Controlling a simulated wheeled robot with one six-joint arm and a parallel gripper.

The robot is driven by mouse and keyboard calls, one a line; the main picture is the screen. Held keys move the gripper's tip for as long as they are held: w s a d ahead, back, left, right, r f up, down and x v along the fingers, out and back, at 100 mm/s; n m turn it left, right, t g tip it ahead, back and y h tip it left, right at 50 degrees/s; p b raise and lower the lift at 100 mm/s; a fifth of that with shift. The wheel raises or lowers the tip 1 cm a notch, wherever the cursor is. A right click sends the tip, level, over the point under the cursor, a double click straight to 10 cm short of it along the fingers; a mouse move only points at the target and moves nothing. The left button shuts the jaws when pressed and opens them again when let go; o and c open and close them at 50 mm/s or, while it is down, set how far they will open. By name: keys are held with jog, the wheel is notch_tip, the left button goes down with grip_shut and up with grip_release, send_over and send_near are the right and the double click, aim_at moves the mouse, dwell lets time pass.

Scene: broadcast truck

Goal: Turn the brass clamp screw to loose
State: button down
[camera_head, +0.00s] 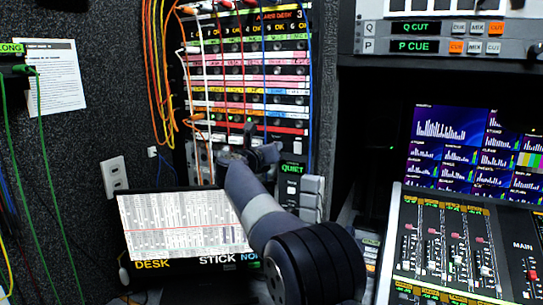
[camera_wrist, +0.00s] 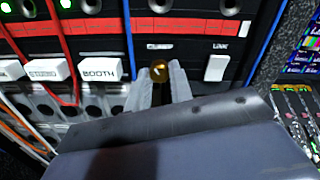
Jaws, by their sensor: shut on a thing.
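The brass clamp screw (camera_wrist: 158,71) is a small round brass knob with a pale mark on its face, set in a dark panel under a small label in the wrist view. My gripper (camera_wrist: 160,82) is shut on it, one grey finger on each side. In the head view my gripper (camera_head: 250,157) reaches the lower part of the patch panel. The screw is hidden there behind my gripper and arm.
A white switch (camera_wrist: 216,68) marked LINK is just right of the screw. White keys marked STUDIO (camera_wrist: 47,71) and BOOTH (camera_wrist: 99,69) are to the left. Coloured cables (camera_head: 160,75) hang at the panel's left. A screen (camera_head: 180,228) stands below left, a mixing desk (camera_head: 460,245) right.

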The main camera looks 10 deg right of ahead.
jog(key=m+b, duration=0.5)
jog(key=m, duration=0.5)
jog(key=shift+f, duration=0.2)
jog(key=shift+m, duration=0.4)
jog(key=c, duration=1.3)
grip_release()
jog(key=shift+r, duration=0.15)
jog(key=shift+o, duration=0.2)
jog(key=b+v, duration=0.2)
jog(key=v, duration=0.8)
jog(key=shift+s+a, duration=0.25)
jog(key=shift+s, duration=0.05)
